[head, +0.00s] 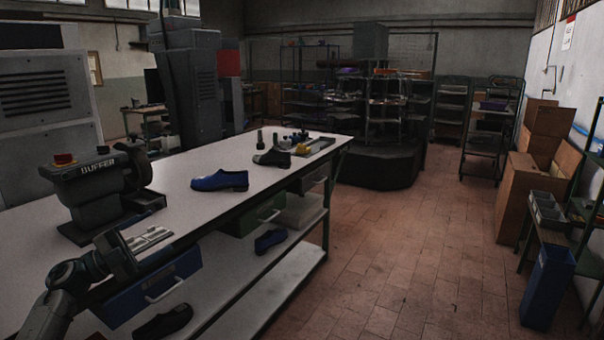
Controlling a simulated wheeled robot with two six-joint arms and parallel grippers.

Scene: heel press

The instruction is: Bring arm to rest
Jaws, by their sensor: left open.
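My left arm comes in from the lower left corner. Its gripper (152,240) is over the near left part of the long white-topped bench (184,196), with its pale fingers pointing right. It is open and I see nothing between the fingers. It is just in front of the black buffer machine (97,178) on the bench. My right gripper is not in view.
A blue shoe (220,181) and a dark shoe (272,158) stand on the bench. Blue (152,292) and green (248,221) drawers sit below, above a shelf with more shoes. Tiled floor (405,250) is clear to the right. Cardboard boxes (523,196) line the right wall.

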